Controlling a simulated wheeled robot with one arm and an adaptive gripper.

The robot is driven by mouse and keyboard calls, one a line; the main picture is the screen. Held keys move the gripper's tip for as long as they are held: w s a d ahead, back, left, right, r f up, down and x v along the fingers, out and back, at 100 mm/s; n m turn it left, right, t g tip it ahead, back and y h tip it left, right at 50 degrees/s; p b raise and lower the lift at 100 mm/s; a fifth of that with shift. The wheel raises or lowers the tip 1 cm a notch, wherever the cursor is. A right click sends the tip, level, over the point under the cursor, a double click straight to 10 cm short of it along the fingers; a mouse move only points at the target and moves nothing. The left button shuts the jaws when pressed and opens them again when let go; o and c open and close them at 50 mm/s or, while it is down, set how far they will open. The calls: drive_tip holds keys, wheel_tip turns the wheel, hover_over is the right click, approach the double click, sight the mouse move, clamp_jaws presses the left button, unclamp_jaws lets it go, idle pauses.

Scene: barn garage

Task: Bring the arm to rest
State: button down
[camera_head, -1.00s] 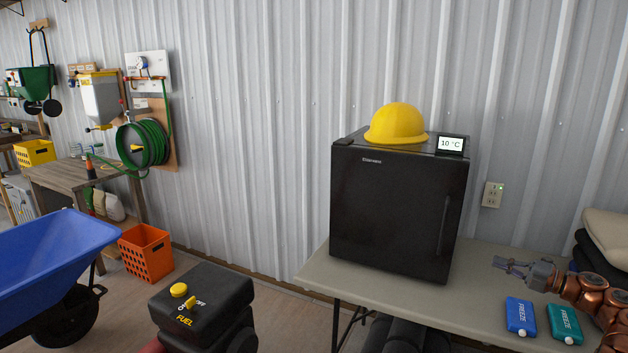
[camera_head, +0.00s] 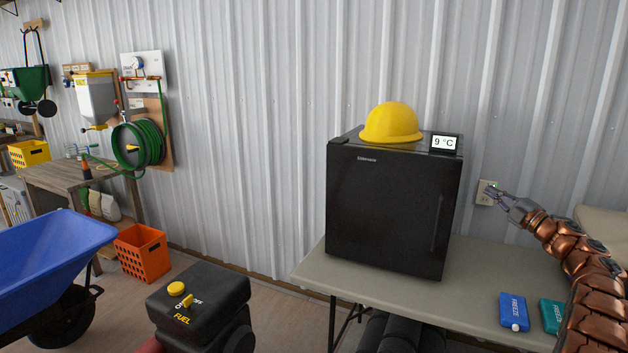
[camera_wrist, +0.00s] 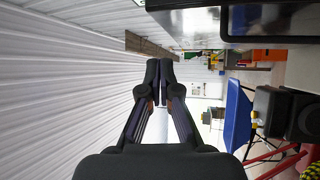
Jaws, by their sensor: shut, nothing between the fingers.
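My copper-coloured arm comes in from the right edge in the head view. My gripper (camera_head: 494,191) is raised above the table (camera_head: 470,304), in front of the wall outlet (camera_head: 484,196), which it partly covers. In the wrist view my gripper (camera_wrist: 160,84) has its two dark fingers together at the tips, with nothing held between them. The corrugated wall fills the left of that view. Whether the fingers touch the outlet cannot be told.
A black mini fridge (camera_head: 385,208) stands on the table, with a yellow hard hat (camera_head: 391,124) and a 9 °C display (camera_head: 444,143) on top. A blue wheelbarrow (camera_head: 50,255) stands left.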

wheel_tip(320, 180, up, 13)
drive_tip(key=w+a+m+t+h, duration=0.1)
drive_tip(key=w+m+t+h, duration=0.1)
drive_tip(key=m+h, duration=1.1)
drive_tip(key=s+a+f+m+g, duration=0.35)
drive_tip(key=s+a+f, duration=0.25)
drive_tip(key=s, duration=0.4)
drive_tip(key=s+a+f+m+g, duration=0.3)
drive_tip(key=s+a+f+g, duration=0.25)
drive_tip(key=s, duration=0.45)
drive_tip(key=s+a+f+m+g, duration=0.35)
drive_tip(key=s+a+f, duration=0.35)
drive_tip(key=s, duration=0.3)
drive_tip(key=s+a+f+g+y, duration=0.1)
drive_tip(key=s+a+f+g, duration=0.2)
drive_tip(key=s, duration=0.9)
drive_tip(key=s+a+f+g, duration=0.3)
drive_tip(key=s+a, duration=0.3)
drive_tip(key=s, duration=0.6)
drive_tip(key=s+a+f+g+y, duration=0.1)
drive_tip(key=s+a+f+g, duration=0.2)
drive_tip(key=s, duration=0.8)
drive_tip(key=shift+s+a+f+y, duration=0.35)
drive_tip(key=shift+a+f, duration=0.4)
drive_tip(key=shift+a, duration=0.25)
